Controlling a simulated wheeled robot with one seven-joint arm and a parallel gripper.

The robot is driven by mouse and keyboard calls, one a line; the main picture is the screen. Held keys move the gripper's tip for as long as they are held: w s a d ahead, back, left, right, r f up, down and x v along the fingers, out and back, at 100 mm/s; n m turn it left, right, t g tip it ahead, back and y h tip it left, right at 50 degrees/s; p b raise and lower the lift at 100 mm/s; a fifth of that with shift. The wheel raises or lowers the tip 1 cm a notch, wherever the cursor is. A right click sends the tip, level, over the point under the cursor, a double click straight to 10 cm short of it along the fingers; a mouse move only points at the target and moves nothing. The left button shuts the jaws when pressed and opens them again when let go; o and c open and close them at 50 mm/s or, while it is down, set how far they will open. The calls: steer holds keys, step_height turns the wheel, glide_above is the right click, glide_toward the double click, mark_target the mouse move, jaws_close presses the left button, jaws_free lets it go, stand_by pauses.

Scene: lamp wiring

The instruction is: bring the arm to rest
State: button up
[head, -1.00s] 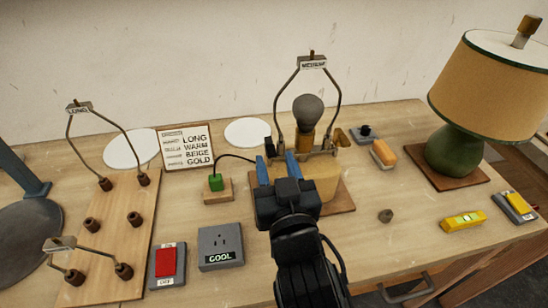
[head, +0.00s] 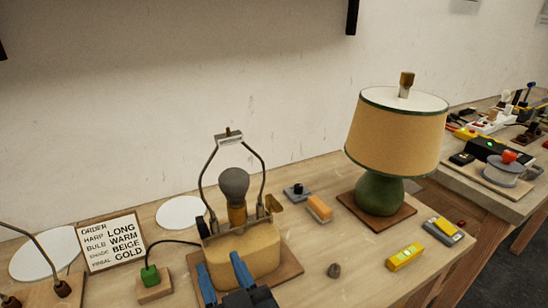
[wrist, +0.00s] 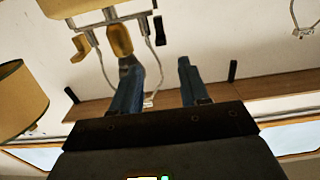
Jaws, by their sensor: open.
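My gripper (head: 224,278) is at the bottom of the head view, with its two blue fingers apart and nothing between them. It is in front of the lamp base (head: 240,252), a tan block on a wooden board. The lamp base carries a grey bulb (head: 234,186) in a brass socket, with a wire harp (head: 201,180) around the bulb. In the wrist view my open fingers (wrist: 158,85) point at the wall, and the harp and socket (wrist: 119,40) show upside down beside the left finger. Whether a finger touches the lamp base is unclear.
A finished-looking lamp (head: 380,194) with a tan shade stands to the right. An order card (head: 111,241), a green connector block (head: 152,282), an orange block (head: 319,208) and a yellow level (head: 405,257) lie around. A second bench (head: 480,186) with tools is at far right.

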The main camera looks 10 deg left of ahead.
steer(key=s+d+f+m+h, duration=0.1)
steer(key=s+d+f, duration=0.25)
steer(key=d, duration=0.35)
steer(key=s+d+f+m+h, duration=0.1)
steer(key=s+d+f+h, duration=0.1)
steer(key=s+d, duration=0.35)
steer(key=s+d+f+m+h, duration=0.1)
steer(key=s+d+f, duration=0.2)
steer(key=d, duration=0.5)
steer(key=s+d+r+m+h, duration=0.2)
steer(key=s+d, duration=0.4)
steer(key=s, duration=0.3)
steer(key=s+d+r+m+h, duration=0.1)
steer(key=s+d+r+h, duration=0.2)
steer(key=s+d, duration=0.3)
steer(key=s+h, duration=0.1)
steer(key=s, duration=0.2)
steer(key=shift+s+d+r+m, duration=0.15)
steer(key=shift+s+d+m, duration=0.1)
steer(key=shift+s+m, duration=0.15)
